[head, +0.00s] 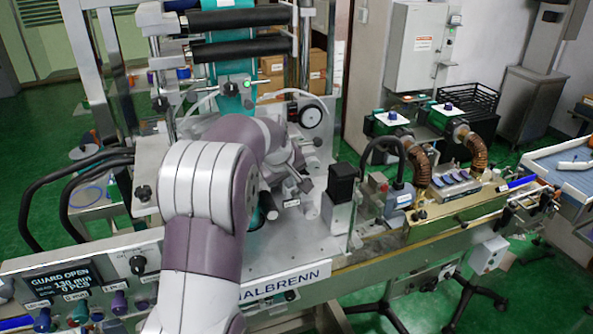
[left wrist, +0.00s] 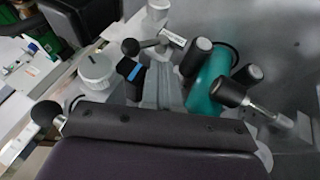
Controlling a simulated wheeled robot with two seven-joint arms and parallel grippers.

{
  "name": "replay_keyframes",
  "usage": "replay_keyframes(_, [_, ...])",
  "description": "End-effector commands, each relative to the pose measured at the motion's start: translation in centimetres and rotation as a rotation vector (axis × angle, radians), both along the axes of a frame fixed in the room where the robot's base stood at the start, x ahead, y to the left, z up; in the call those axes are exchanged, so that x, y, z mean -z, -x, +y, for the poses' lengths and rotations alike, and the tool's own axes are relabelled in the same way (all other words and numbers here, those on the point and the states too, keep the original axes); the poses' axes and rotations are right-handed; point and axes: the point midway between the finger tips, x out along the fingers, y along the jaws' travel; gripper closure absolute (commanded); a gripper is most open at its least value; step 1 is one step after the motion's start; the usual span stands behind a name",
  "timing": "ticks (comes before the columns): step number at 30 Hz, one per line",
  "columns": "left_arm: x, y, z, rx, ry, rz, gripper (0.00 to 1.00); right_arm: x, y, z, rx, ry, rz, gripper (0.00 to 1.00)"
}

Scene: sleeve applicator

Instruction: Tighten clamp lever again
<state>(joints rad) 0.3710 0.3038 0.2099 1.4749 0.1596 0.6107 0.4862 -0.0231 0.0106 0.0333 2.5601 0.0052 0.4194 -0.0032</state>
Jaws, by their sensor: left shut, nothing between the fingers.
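My left arm reaches over the machine's steel plate in the head view. My left gripper (head: 293,166) is over the roller area and partly hidden by my own arm. It is shut and empty. In the left wrist view, a lever with a black ball knob (left wrist: 130,47) sits on a silver post at the upper middle. I cannot tell which of these is the clamp lever. My right gripper is not in view.
A display (head: 62,283) on the front panel reads "GUARD OPEN". A black motor-like block (head: 342,183) stands right of the gripper. Black rollers (head: 235,48) cross above the plate. Bare plate (left wrist: 285,55) shows at the right in the wrist view.

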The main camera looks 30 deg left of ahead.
Motion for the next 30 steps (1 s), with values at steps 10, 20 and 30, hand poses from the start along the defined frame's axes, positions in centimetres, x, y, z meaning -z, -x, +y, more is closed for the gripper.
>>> replay_keyframes(10, [0.8, -2.0, -1.1, 0.0, 0.0, 0.0, 1.0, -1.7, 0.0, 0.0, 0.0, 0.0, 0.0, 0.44])
replay_keyframes(20, [1.0, -2.0, -1.1, 0.0, 0.0, -0.001, 1.0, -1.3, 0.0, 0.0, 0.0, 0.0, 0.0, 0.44])
replay_keyframes(30, [0.7, -2.0, -1.1, 0.0, 0.0, -0.001, 1.0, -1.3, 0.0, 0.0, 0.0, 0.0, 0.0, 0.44])
